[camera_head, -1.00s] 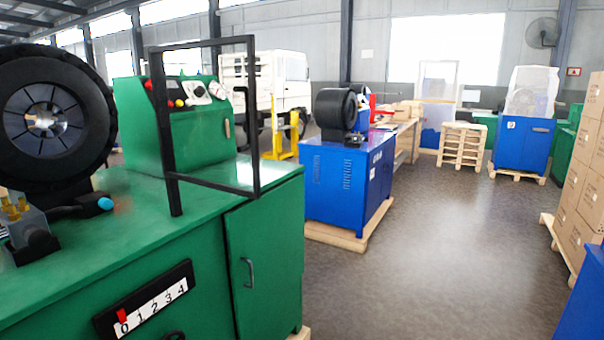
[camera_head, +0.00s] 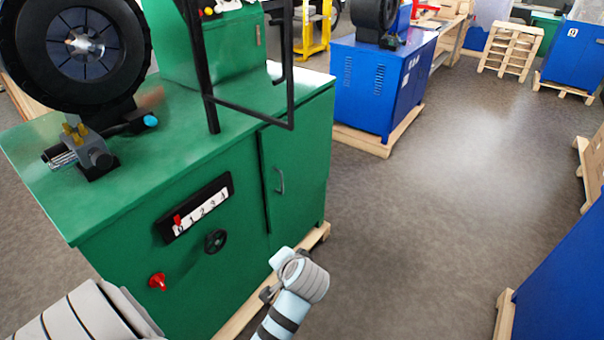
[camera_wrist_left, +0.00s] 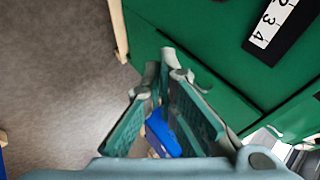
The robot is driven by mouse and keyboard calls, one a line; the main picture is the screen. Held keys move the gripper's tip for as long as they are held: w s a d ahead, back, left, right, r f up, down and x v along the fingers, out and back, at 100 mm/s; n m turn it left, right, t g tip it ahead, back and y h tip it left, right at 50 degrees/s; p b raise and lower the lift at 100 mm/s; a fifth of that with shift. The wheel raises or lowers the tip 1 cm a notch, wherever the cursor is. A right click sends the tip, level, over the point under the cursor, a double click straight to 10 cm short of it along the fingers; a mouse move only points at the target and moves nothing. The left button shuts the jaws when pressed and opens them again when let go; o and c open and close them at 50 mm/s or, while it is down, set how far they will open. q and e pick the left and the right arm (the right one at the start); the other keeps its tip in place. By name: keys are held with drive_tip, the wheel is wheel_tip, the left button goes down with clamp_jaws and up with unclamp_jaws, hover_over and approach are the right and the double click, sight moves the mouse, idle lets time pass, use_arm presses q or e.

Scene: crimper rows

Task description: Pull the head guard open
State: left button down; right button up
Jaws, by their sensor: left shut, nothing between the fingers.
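The head guard (camera_head: 252,112) is a black rectangular frame on the green machine (camera_head: 120,220), right of the round black crimping head (camera_head: 85,48). Its top is cut off by the head view. The frame stands out to the right of its post, over the machine's right end. My left gripper (camera_wrist_left: 163,72) shows in the left wrist view, shut and empty, apart from the guard, near the machine's green front. Pale parts of my arms show low in the head view, well below the guard. I do not see my right gripper.
A number scale (camera_head: 200,207), a black handwheel (camera_head: 215,241) and a red knob (camera_head: 157,282) are on the machine's front. A blue cabinet (camera_head: 375,85) stands behind on a pallet. Another blue cabinet (camera_head: 560,275) is at lower right. The floor between is clear.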

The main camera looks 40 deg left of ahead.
use_arm(q)
drive_tip(key=w+d+r+m+y, duration=0.1)
drive_tip(key=w+r+y, duration=0.2)
drive_tip(key=w+r, duration=0.5)
drive_tip(key=w+d+r+m+t+y, duration=0.1)
drive_tip(key=w+r+y, duration=0.25)
drive_tip(key=r, duration=0.95)
drive_tip(key=w+d+r+m+y, duration=0.1)
drive_tip(key=w+r+y, duration=0.2)
drive_tip(key=w+r, duration=0.5)
drive_tip(key=s+a+r+p, duration=0.2)
drive_tip(key=s+a+p, duration=0.1)
drive_tip(key=a, duration=0.6)
drive_tip(key=shift+s+r+p, duration=0.2)
drive_tip(key=shift+p, duration=0.3)
drive_tip(key=shift+w+f, duration=0.1)
drive_tip(key=shift+w, duration=0.05)
